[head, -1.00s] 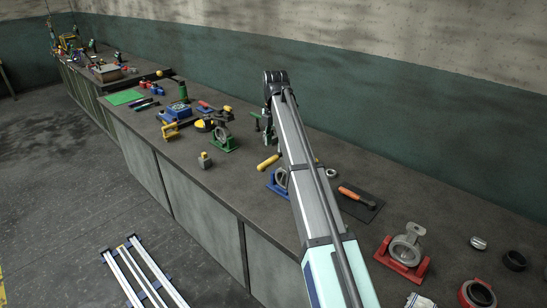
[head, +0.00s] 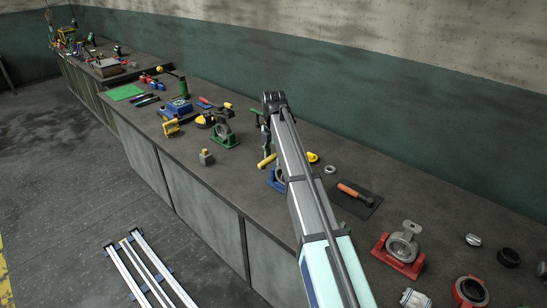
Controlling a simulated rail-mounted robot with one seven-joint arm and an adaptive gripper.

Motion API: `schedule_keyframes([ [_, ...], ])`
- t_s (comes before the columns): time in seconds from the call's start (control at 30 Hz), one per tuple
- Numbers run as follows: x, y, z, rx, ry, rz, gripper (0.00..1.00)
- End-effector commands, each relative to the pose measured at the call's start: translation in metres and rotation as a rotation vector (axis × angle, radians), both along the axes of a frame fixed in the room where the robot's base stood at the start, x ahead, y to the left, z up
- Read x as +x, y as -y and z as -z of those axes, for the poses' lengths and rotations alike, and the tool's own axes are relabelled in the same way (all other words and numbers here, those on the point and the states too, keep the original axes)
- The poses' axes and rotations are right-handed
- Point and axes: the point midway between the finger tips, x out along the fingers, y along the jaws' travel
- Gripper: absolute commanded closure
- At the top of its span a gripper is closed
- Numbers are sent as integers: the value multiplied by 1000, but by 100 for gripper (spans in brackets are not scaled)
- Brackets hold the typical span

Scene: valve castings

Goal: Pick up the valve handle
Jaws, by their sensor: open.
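A yellow grip (head: 266,161), which looks like the valve handle, lies on the bench just left of my arm. Another yellow piece (head: 313,157) shows right of the arm; the arm hides what lies between, so I cannot tell whether they are one part. My gripper (head: 266,148) hangs below the bent end of my arm, close behind the yellow grip as seen here. It is open; its fingers are small and dark, and I see no object between them.
A blue stand (head: 275,180) is partly behind my arm. A green casting stand (head: 224,138) and a small block (head: 206,157) stand left. An orange-handled tool (head: 354,191) on a dark plate and a red casting stand (head: 399,254) are right. The bench's front left is clear.

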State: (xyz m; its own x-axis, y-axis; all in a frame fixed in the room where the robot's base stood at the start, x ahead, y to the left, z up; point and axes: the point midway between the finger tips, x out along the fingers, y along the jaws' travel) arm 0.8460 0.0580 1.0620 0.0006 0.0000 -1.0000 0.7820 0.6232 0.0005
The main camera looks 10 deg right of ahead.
Motion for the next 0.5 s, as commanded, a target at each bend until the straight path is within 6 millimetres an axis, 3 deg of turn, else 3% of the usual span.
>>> schedule_keyframes([
  [0.03,0,0,0,0,0,0,59],
  [0.13,0,0,0,0,0,0,94],
  [0.17,0,0,0,0,0,0,100],
  [0.5,0,0,0,0,0,0,100],
])
